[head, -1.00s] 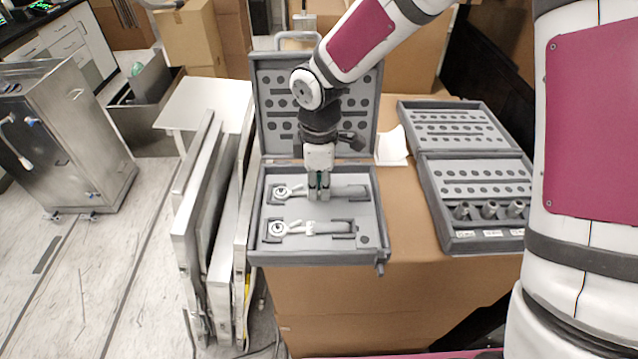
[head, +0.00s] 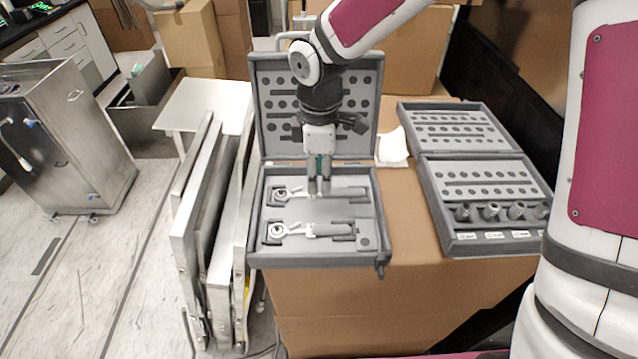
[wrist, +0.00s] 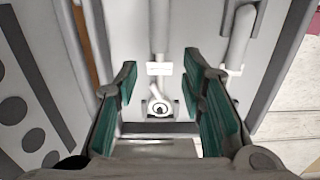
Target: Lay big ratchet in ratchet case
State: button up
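The ratchet case (head: 255,225) stands open on a cardboard box, its lid upright at the back. Two ratchets lie in it, heads to the left: a rear ratchet (head: 350,191) and a front ratchet (head: 335,229). Which is the big one I cannot tell for sure. My gripper (head: 319,188) points down just above the rear ratchet. In the wrist view its teal-padded fingers (wrist: 165,90) are apart with nothing gripped. The rear ratchet's round head (wrist: 158,108) shows between them, and the front ratchet's handle (wrist: 239,38) shows to the right.
A second open case (head: 485,215) with several sockets stands to the right on the box. A white paper (head: 392,147) lies between the cases. Metal panels (head: 205,240) lean to the left. The case lid (head: 275,110) rises close behind my gripper.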

aim_at(320, 191)
notch_tip(320, 191, up, 8)
jog(key=shift+r, duration=0.1)
jog(key=s+d+r+m+t, duration=0.2)
jog(key=s+d+r+m, duration=0.4)
jog(key=s+d+m, duration=0.3)
jog(key=s+d+r+m+t, duration=0.3)
jog(key=s+d+r+m, duration=0.2)
jog(key=s+d+m, duration=0.4)
jog(key=shift+s+r+t, duration=0.3)
jog(key=shift+s+r, duration=0.1)
jog(key=shift+s, duration=0.15)
dwell(0.4)
